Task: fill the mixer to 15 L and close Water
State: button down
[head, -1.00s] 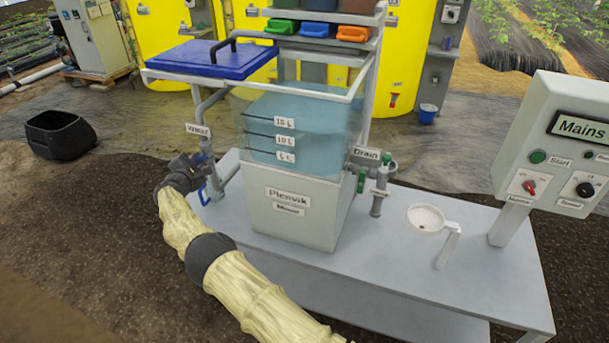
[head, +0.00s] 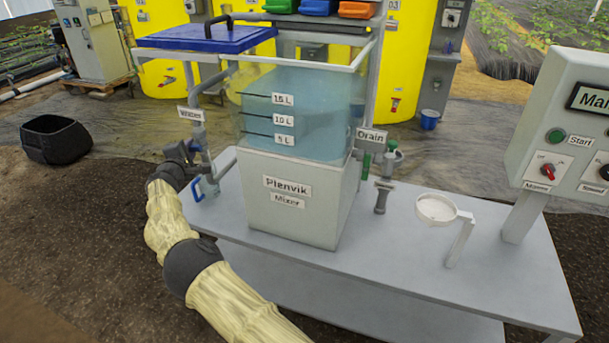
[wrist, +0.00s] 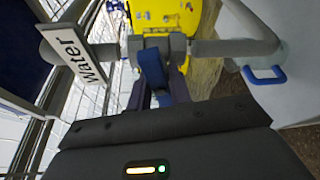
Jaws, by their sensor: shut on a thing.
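The mixer (head: 290,210) is a grey base labelled "Plenvik Mixer" under a clear tank marked 5, 10 and 15 L. Pale blue water (head: 310,120) fills the tank up to about the 15 L mark or a little above; the exact front level is hard to read. The Water label (head: 190,114) is on the pipework at the tank's left. My gripper (head: 183,158) is at the valve below it. In the wrist view my gripper (wrist: 158,95) is shut on the blue Water valve handle (wrist: 152,70), which points towards me, beside the Water label (wrist: 78,55).
A blue lid (head: 205,38) sits at the tank's upper left. The Drain valve with a green handle (head: 366,166) is right of the mixer. A white strainer cup (head: 436,209) and the Mains panel (head: 560,130) stand further right. A blue loop handle (head: 197,190) is below my gripper.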

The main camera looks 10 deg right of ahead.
jog(key=shift+f+m+t+b, duration=0.6)
jog(key=shift+m+b, duration=0.5)
jog(key=shift+b, duration=2.5)
jog(key=c, duration=2.2)
grip_release()
jog(key=m+b, duration=0.1)
jog(key=b, duration=0.1)
jog(key=shift+r+b, duration=0.1)
jog(key=shift+b, duration=0.2)
jog(key=c, duration=2.2)
grip_release()
jog(key=shift+r, duration=0.25)
jog(key=c, duration=1.2)
grip_release()
jog(key=shift+c, duration=0.2)
jog(key=shift+r, duration=0.15)
jog(key=s+a+b, duration=0.3)
jog(key=s+b, duration=0.3)
jog(key=shift+a, duration=0.25)
